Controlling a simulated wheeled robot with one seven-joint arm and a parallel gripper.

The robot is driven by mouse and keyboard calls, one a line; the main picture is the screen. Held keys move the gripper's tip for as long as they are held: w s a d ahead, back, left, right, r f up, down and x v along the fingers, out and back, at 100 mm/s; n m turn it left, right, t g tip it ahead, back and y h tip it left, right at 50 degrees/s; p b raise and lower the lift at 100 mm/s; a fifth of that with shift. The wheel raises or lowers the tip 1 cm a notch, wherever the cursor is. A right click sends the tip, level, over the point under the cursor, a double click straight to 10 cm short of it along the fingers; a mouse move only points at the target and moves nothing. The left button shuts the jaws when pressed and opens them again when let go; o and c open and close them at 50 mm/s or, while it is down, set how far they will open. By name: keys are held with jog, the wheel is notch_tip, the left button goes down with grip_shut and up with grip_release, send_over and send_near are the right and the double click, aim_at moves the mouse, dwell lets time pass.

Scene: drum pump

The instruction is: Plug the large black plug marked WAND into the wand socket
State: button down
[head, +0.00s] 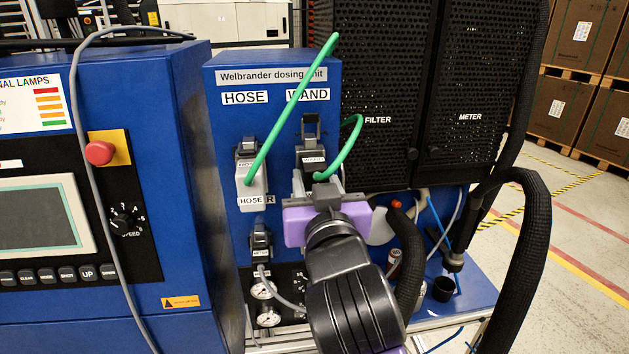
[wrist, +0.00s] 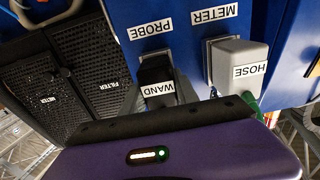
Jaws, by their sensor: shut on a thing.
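The black plug marked WAND (wrist: 160,88) is upright in the wrist view's upside-down picture, close to the blue panel under the PROBE label. My gripper (head: 322,186) is shut on this plug, and the jaws hide much of it. In the head view the wand socket (head: 310,128), black with a raised lever, is under the WAND label (head: 308,95). The plug is just below or at this socket. I cannot tell whether it is seated. A green cable (head: 352,140) loops up beside my gripper.
A grey HOSE plug (head: 251,182) with a green cable sits in the socket left of my gripper. A small black plug (head: 260,245) with a grey cable is lower left. Perforated black cabinets (head: 385,90) stand at right, and thick black hoses (head: 520,210) hang there.

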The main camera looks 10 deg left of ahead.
jog(key=c, duration=0.8)
grip_release()
jog(key=shift+c, duration=0.2)
jog(key=p+v, duration=0.1)
jog(key=v, duration=0.8)
